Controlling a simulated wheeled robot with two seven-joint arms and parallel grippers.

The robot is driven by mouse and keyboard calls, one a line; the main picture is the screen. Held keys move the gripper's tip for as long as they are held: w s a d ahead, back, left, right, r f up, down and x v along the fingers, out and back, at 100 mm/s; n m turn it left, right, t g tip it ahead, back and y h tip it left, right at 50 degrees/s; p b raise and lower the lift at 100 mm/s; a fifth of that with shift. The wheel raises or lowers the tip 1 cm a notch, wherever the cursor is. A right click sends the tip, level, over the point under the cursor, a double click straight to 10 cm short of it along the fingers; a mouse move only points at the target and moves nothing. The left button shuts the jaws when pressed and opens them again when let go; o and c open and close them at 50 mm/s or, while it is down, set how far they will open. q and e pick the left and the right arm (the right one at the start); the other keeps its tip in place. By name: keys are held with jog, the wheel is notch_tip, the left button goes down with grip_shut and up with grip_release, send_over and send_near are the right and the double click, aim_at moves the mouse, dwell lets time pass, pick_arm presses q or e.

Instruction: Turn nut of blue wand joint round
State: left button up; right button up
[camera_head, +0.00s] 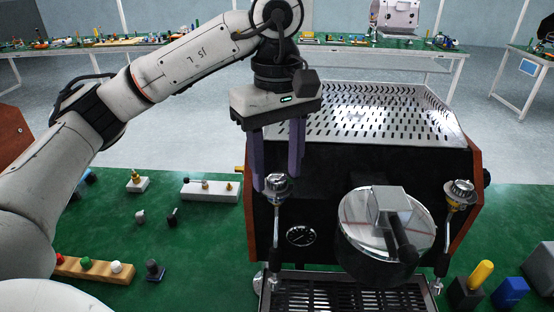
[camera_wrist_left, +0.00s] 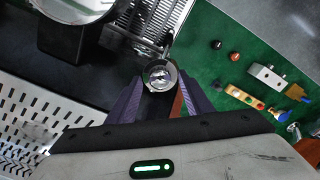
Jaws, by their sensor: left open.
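The espresso machine (camera_head: 340,200) is black with wooden sides. A metal wand joint with a round nut (camera_head: 277,184) is at its front left, with a steel wand hanging below. A similar joint (camera_head: 459,191) is at the front right. I see no clear blue mark on either. My left gripper (camera_head: 275,178) points down at the left joint, its purple fingers apart. In the left wrist view, the round nut (camera_wrist_left: 159,74) sits at the opening between the fingertips (camera_wrist_left: 158,86); I cannot tell whether they touch it. My right gripper is out of view.
A round metal-topped part with a black handle (camera_head: 386,225) stands out at the machine's front. A slotted drip tray (camera_head: 345,296) lies below. On the green mat are a white block (camera_head: 210,191), a wooden peg holder (camera_head: 93,268) and blue and yellow parts at right.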

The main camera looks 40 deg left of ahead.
aim_at(277, 176)
pick_arm(q)
notch_tip(277, 176, up, 10)
jog(key=shift+r, duration=0.15)
dwell(0.5)
